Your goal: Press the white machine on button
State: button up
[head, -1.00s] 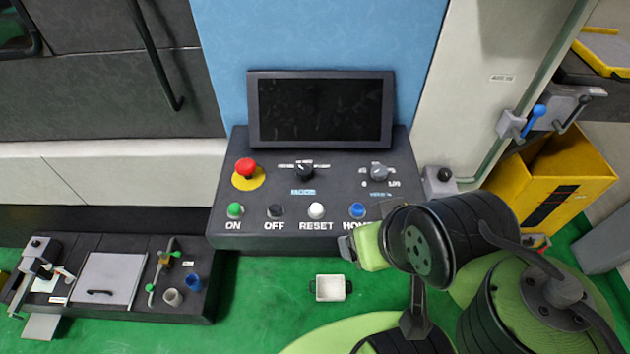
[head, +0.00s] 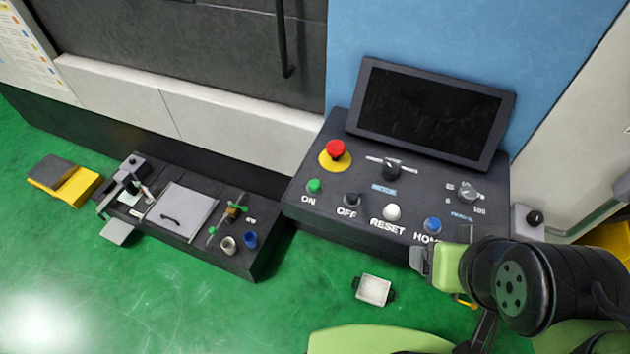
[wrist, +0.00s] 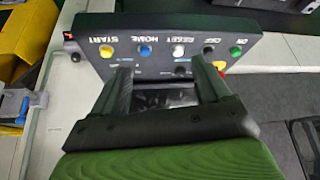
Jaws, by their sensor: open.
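The dark control panel (head: 335,218) has a labelled row of buttons: a green ON button (head: 314,186), a black OFF button (head: 352,200), a white RESET button (head: 392,212) and a blue HOME button (head: 432,225). In the wrist view the row appears upside down, with the green ON button (wrist: 236,51) at the right and the white RESET button (wrist: 178,52) near the middle. My gripper (head: 420,260) is at the panel's front right corner and hides the row's end. In the wrist view my gripper (wrist: 161,68) is open and empty, its fingers apart from the buttons.
A dark screen (head: 430,112) stands behind the panel. A red emergency knob (head: 336,149) and two dials sit above the button row. A low dark bench (head: 150,232) with tools is at the left.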

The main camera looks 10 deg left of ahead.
jog(key=shift+c, duration=0.4)
grip_shut()
dwell(1.4)
